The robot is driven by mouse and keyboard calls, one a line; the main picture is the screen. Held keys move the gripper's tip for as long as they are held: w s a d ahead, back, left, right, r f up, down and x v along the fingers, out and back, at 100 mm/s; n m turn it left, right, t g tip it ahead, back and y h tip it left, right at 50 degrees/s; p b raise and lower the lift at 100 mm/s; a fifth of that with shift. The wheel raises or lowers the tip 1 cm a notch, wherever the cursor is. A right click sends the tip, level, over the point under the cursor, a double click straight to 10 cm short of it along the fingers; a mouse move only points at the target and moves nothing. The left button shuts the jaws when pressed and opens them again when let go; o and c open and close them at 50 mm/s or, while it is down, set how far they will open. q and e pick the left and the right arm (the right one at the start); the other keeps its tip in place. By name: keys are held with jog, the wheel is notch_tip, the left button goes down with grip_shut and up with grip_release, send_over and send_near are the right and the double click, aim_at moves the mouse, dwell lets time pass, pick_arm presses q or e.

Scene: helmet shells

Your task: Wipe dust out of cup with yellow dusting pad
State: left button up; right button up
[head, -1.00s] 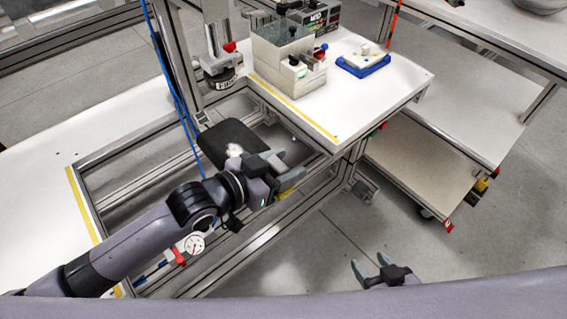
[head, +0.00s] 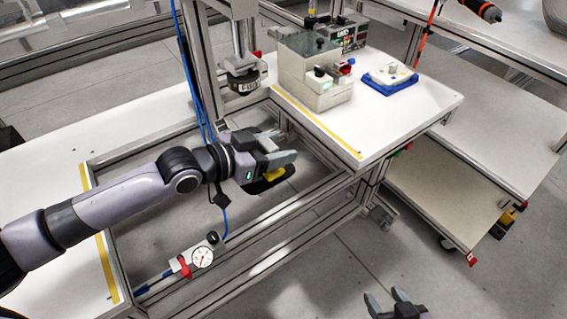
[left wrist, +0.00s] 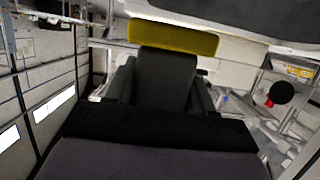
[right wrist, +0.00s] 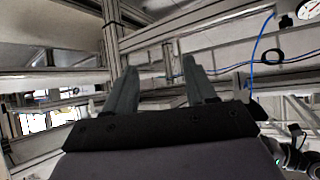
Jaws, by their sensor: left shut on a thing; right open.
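My left gripper (head: 282,150) is shut on the yellow dusting pad (head: 275,174). The pad shows as a yellow bar (left wrist: 172,38) across the fingertips in the left wrist view. The black cup (head: 268,185) lies behind and below the gripper in the open frame; the gripper and pad hide most of it. A dark rounded surface, probably the cup, spans the top of the left wrist view (left wrist: 230,14), close to the pad; contact cannot be told. My right gripper (head: 388,305) is open and empty at the bottom of the head view, and its fingers stand apart in the right wrist view (right wrist: 160,88).
A press head (head: 243,82) hangs on a column above the frame. A pale machine box (head: 312,75) and a blue tray (head: 390,80) stand on the white table at the right. A pressure gauge (head: 202,257) sits at the frame's front left. Floor shows at the lower right.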

pick_arm(q)
jog(key=w+a+b, duration=0.1)
jog(key=b, duration=0.1)
jog(key=w+a+b, duration=0.1)
jog(key=w+b, duration=0.1)
jog(key=shift+a+f, duration=0.1)
jog(key=shift+f, duration=0.2)
jog(key=w+a+b, duration=0.1)
jog(key=b, duration=0.1)
jog(key=shift+b, duration=0.3)
jog(key=w+a+b, duration=0.1)
jog(key=b, duration=0.2)
jog(key=shift+w, duration=0.35)
jog(key=shift+f+b, duration=0.3)
jog(key=shift+b, duration=0.1)
jog(key=shift+f, duration=0.35)
jog(key=shift+f+b, duration=0.9)
jog(key=shift+f, duration=0.05)
jog(key=shift+f, duration=0.1)
jog(key=shift+f, duration=0.2)
